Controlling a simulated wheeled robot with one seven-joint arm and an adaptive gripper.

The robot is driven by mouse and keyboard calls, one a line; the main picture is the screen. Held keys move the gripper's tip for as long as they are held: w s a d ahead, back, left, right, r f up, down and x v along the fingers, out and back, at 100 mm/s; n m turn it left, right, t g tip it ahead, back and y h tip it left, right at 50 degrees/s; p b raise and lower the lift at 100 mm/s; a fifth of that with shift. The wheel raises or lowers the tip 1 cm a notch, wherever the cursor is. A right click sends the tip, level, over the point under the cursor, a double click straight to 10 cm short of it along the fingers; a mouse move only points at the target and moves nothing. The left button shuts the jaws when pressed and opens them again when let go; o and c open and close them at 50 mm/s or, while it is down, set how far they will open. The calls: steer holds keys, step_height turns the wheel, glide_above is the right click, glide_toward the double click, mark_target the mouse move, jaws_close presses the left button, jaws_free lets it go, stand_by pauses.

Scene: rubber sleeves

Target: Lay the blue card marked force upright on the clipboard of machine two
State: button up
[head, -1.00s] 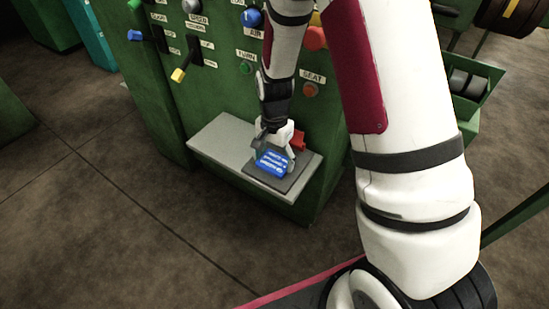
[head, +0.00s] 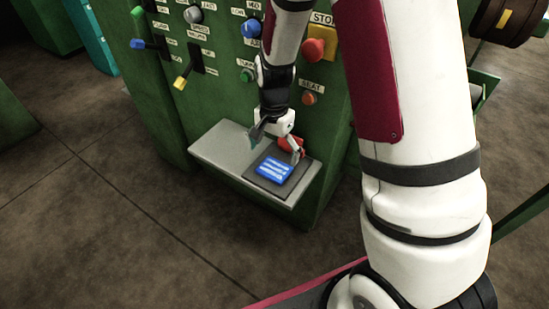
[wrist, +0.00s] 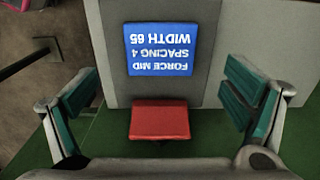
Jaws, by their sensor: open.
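The blue card (head: 274,169) lies flat on the dark clipboard (head: 292,188), which rests on the grey shelf of the green machine. In the wrist view the card (wrist: 162,50) shows white lettering with force, spacing and width, upside down in that picture. The red clip (wrist: 160,120) of the clipboard is nearer my gripper than the card, with a small gap between clip and card. My gripper (head: 277,147) is open and empty above the clip end. In the wrist view its two fingers (wrist: 160,84) stand wide apart, left and right of the clip, apart from the card.
The grey shelf (head: 222,145) is bare to the left of the clipboard. Just above on the green machine panel are an orange-red stop button (head: 316,48), a smaller orange button (head: 309,98), and several levers and knobs. Open floor (head: 130,220) lies in front.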

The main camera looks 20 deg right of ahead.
mark_target(274, 169)
steer(key=s+r+n+p, duration=0.1)
steer(key=s+r+n, duration=0.1)
steer(key=s+r, duration=0.6)
steer(key=s+r+n+p, duration=0.1)
steer(key=s+r+n, duration=0.25)
steer(key=r, duration=0.95)
steer(key=s+r+n, duration=0.2)
steer(key=s, duration=0.8)
steer(key=s+r+n, duration=0.2)
steer(key=s+n, duration=0.1)
steer(key=s, duration=0.7)
steer(key=shift+s+d+r+t, duration=0.15)
steer(key=shift+s+r+t, duration=0.15)
steer(key=shift+s, duration=0.05)
